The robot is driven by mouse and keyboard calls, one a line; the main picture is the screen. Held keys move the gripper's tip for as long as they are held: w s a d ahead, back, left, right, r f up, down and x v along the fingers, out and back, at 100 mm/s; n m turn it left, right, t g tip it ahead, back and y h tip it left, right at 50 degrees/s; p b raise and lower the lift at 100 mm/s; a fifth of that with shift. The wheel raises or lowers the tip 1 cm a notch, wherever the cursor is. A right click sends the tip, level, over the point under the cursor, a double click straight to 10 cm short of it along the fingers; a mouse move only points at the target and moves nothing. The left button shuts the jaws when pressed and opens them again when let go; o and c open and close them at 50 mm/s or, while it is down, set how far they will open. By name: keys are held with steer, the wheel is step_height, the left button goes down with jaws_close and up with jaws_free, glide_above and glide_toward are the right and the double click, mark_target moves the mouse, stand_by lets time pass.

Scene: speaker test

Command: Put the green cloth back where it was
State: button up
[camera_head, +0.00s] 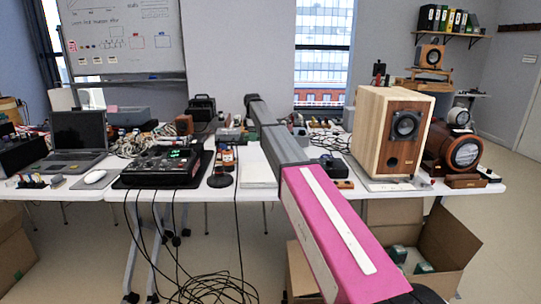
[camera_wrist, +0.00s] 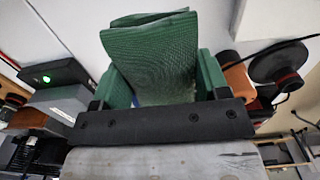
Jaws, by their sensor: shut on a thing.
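The green cloth (camera_wrist: 150,45) is in the wrist view, folded with a textured face and layered upper edge. It stands up between the two green fingers of my gripper (camera_wrist: 160,78), which is shut on it. The fingers show at the cloth's left and right sides, above a dark bar of my gripper. In the head view my arm reaches forward over the middle of the table, and I cannot make out the cloth or the fingers there.
The white table (camera_head: 265,200) is crowded. A laptop (camera_head: 80,140), a mouse (camera_head: 94,177) and a black mixer (camera_head: 163,165) stand left. A wooden speaker (camera_head: 392,135) and a round dark speaker (camera_head: 455,150) stand right. Cables hang in front; open boxes (camera_head: 450,240) are below right.

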steer(key=w+d+f, duration=0.2)
steer(key=d, duration=0.1)
steer(key=w+d+f, duration=0.2)
steer(key=d, duration=0.1)
steer(key=w+d+f, duration=0.2)
steer(key=w+d, duration=0.1)
steer(key=shift+f, duration=0.4)
steer(key=shift+d+f, duration=0.15)
steer(key=shift+f, duration=2)
steer(key=o, duration=0.9)
steer(key=shift+f, duration=0.1)
